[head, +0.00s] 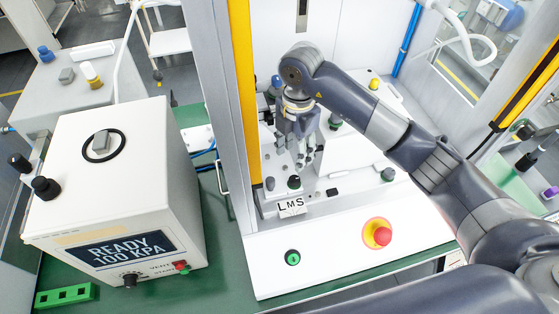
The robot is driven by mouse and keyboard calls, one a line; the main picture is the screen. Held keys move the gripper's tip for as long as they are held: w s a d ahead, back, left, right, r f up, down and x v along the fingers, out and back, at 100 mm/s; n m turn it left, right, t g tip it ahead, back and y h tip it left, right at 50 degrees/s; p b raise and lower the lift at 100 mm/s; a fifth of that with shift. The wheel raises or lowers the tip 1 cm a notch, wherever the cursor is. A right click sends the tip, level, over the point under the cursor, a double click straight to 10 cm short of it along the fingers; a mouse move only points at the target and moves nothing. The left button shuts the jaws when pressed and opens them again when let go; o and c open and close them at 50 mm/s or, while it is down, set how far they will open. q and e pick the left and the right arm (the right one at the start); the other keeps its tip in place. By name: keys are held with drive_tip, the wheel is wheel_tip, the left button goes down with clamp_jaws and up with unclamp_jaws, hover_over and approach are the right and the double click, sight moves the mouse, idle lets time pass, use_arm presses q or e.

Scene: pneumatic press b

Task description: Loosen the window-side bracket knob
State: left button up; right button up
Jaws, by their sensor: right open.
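My right arm comes in from the right and reaches over the white press bed. My right gripper (302,157) points down above the fixture at the back of the bed and is open, with nothing seen between its fingers. A dark knob (387,174) stands on the bed right of the gripper, on the window side. Another dark knob (335,123) shows just right of my wrist, partly hidden. A dark green knob (294,182) sits in front of the gripper, near the LMS label. I cannot tell for certain which is the bracket knob. My left gripper is out of view.
A white pressure box (110,190) reading READY 100 KPA stands at left. A grey post with a yellow strip (243,80) rises left of the gripper. A red emergency button (377,233) and a green button (292,257) sit on the front panel, which is otherwise clear.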

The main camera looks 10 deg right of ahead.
drive_tip(key=p, duration=0.3)
hover_over(294, 179)
drive_tip(key=f, duration=0.6)
drive_tip(key=shift+s+d, duration=0.15)
drive_tip(key=shift+s, duration=0.1)
drive_tip(key=f, duration=0.2)
drive_tip(key=shift+w+f, duration=0.2)
drive_tip(key=shift+f, duration=0.1)
drive_tip(key=shift+f+p, duration=0.3)
drive_tip(key=shift+f, duration=0.55)
drive_tip(key=shift+c, duration=0.6)
drive_tip(key=c, duration=0.9)
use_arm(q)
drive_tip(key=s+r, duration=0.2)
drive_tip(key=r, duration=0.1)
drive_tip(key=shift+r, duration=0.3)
use_arm(e)
drive_tip(key=shift+c, duration=0.3)
